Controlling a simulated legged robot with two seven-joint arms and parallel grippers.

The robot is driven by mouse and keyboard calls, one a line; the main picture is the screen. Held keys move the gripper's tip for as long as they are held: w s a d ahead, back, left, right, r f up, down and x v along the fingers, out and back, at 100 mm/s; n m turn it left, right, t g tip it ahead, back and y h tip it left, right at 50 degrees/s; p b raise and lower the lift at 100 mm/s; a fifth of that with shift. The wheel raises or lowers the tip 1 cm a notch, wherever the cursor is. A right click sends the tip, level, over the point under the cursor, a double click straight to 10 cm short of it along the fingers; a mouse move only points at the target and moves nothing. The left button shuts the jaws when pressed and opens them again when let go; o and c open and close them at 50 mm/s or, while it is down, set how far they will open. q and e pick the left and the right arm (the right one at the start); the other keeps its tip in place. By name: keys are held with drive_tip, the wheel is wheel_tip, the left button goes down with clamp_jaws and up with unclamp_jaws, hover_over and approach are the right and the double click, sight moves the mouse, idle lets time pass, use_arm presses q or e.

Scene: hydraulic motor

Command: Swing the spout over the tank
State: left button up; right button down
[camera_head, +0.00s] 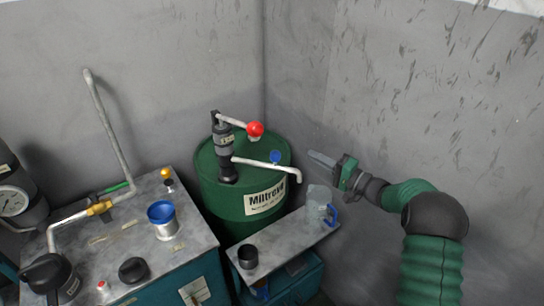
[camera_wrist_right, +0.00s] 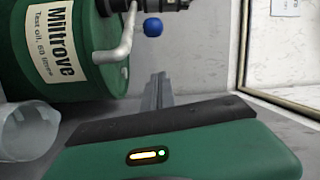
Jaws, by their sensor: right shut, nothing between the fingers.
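The spout (camera_head: 262,164) is a pale bent pipe. It runs from the dark hand pump (camera_head: 225,150) on the green drum (camera_head: 215,190) out to the right and bends down at its end, above the grey shelf. A blue knob (camera_head: 275,157) stands on it. In the wrist view the spout (camera_wrist_right: 117,45) and the blue knob (camera_wrist_right: 153,27) are at the top. My right gripper (camera_head: 313,157) is shut and empty, to the right of the spout and apart from it. Its fingers (camera_wrist_right: 158,92) point towards the knob. The tank seems to be the teal unit (camera_head: 190,262) with the blue-rimmed filler (camera_head: 161,212).
A clear jug (camera_head: 318,198) with a blue handle and a dark cup (camera_head: 248,257) stand on the grey shelf (camera_head: 283,240). The pump's lever has a red ball (camera_head: 255,129). A tall bent pipe (camera_head: 108,125) rises at left. Walls stand close behind the drum.

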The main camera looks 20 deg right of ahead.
drive_tip(key=f+x, duration=0.1)
drive_tip(key=x, duration=0.9)
drive_tip(key=s+a, duration=0.1)
drive_tip(key=s+a+p, duration=0.1)
drive_tip(key=s, duration=0.1)
drive_tip(key=shift+s+a+r, duration=0.15)
drive_tip(key=shift+a+r, duration=0.05)
drive_tip(key=shift+a, duration=0.05)
drive_tip(key=shift+f, duration=0.1)
